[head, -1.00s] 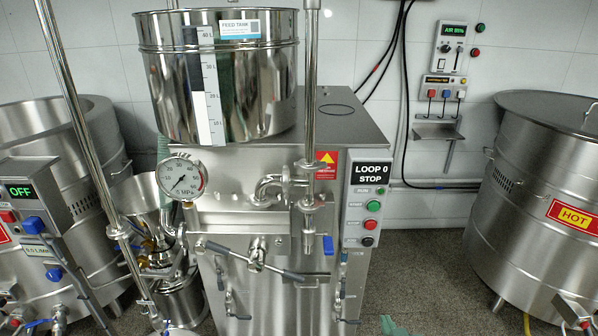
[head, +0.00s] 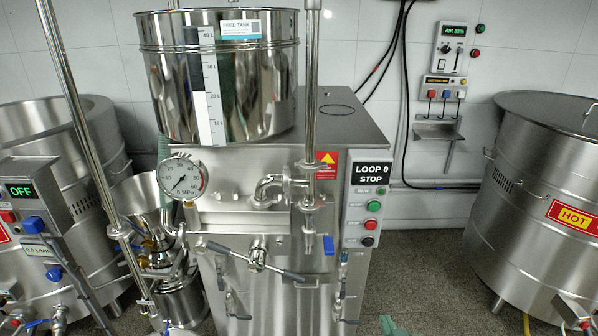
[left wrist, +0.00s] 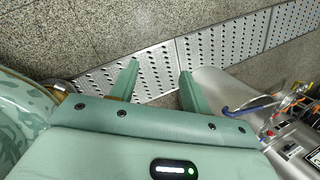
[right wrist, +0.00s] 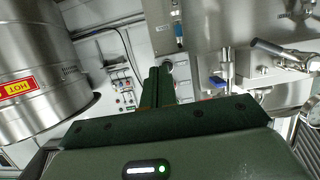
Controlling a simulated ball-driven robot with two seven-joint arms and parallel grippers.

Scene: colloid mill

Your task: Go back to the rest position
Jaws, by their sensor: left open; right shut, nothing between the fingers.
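My right gripper (right wrist: 161,75) shows in the right wrist view with its two green fingers together and nothing between them. In the head view only a small green part of it (head: 392,326) shows at the bottom edge, right of the mill. My left gripper (left wrist: 159,76) shows in the left wrist view with its green fingers apart and the gap empty. Below it are the floor and a perforated metal drain cover (left wrist: 221,42). Most of both arms is hidden in the head view.
The steel mill cabinet (head: 280,292) with its feed tank (head: 262,85) stands in the middle. Steel vats stand at left (head: 28,125) and right (head: 530,180); the right one is labelled HOT. A control box (head: 30,195) is at the left. Bare floor (head: 430,250) lies right of the mill.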

